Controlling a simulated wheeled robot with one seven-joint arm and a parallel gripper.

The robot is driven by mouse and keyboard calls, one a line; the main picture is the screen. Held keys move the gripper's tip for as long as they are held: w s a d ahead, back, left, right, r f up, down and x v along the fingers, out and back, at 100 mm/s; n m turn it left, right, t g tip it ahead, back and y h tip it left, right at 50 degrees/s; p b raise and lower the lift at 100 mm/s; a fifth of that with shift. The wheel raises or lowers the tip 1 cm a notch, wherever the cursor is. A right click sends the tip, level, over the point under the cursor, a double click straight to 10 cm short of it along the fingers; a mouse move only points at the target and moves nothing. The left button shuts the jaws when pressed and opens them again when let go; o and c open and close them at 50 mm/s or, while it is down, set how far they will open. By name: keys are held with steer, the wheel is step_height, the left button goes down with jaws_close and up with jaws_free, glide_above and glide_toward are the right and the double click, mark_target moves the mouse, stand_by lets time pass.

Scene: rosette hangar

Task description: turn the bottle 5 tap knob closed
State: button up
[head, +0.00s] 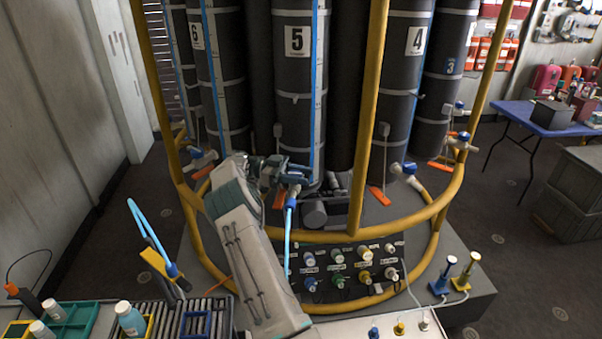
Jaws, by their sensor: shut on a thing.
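Bottle 5 (294,90) is a tall dark cylinder with a white "5" label, upright behind the yellow rail. Its tap (294,190), with blue and white parts, sits low at its front, and a light blue hose runs down below it. My arm reaches up from the bottom, and my gripper (287,175) is at this tap, shut on its knob. The knob is mostly hidden by the gripper, so its turn angle cannot be read.
Yellow rails (367,120) curve around the bottles, with one upright right of my gripper. Bottle 4 (400,100) has its own tap (404,168) to the right. A panel of several coloured knobs (338,268) is below. A blue table (535,117) stands at the right.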

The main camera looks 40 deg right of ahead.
steer(key=shift+m+y, duration=0.3)
steer(key=o, duration=1)
steer(key=shift+a+r, duration=0.1)
steer(key=shift+a, duration=0.05)
